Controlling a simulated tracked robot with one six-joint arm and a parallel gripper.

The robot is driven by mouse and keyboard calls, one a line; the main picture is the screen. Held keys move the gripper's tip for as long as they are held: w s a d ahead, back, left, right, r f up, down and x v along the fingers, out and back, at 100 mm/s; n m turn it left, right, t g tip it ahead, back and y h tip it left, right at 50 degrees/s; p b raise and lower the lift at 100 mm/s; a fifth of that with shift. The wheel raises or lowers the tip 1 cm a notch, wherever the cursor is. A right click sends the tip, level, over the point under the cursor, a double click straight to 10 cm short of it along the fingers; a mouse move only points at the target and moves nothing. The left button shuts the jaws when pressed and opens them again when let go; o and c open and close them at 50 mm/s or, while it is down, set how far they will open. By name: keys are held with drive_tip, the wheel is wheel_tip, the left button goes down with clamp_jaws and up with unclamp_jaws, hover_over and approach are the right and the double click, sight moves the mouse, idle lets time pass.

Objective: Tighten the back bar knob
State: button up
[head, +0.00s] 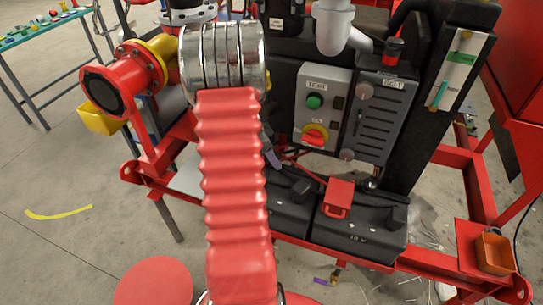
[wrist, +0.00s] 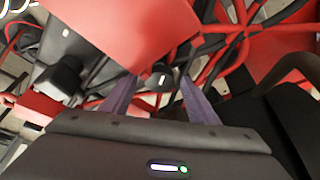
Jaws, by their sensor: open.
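My gripper (wrist: 158,85) is open, its two purple fingers spread apart in the wrist view. A small black knob with a white mark (wrist: 161,77) shows between and beyond the fingertips, partly under a red plate (wrist: 125,30). It looks apart from the fingers; I cannot be sure that it is the back bar knob. Another black knob (wrist: 62,80) stands left of the fingers. In the head view, my red arm hides most of my gripper; one purple finger (head: 272,157) shows beside it, above the black batteries (head: 350,238). Black knobs (head: 396,216) (head: 301,190) show on the batteries.
A grey control box (head: 322,108) with a green button and a red-yellow switch stands behind the batteries. Red and black cables (wrist: 235,40) cross near the fingers. Red frame rails (head: 340,255) run along the front.

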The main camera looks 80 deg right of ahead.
drive_tip(key=shift+c, duration=0.4)
drive_tip(key=c, duration=0.9)
drive_tip(key=shift+a, duration=0.1)
drive_tip(key=shift+c, duration=0.3)
drive_tip(key=shift+n, duration=0.4)
drive_tip(key=n, duration=0.2)
drive_tip(key=n+t+h, duration=0.1)
drive_tip(key=n, duration=0.1)
drive_tip(key=shift+s+n+t, duration=0.2)
drive_tip(key=shift+n+t, duration=0.1)
drive_tip(key=shift+n, duration=0.1)
drive_tip(key=shift+s+n+t+h, duration=0.1)
drive_tip(key=shift+n+t+h, duration=0.25)
drive_tip(key=shift+n, duration=0.7)
drive_tip(key=shift+s+n+t+h, duration=0.15)
drive_tip(key=shift+n+t, duration=0.3)
drive_tip(key=shift+n, duration=0.6)
drive_tip(key=shift+w+r+n, duration=0.1)
drive_tip(key=shift+n, duration=0.4)
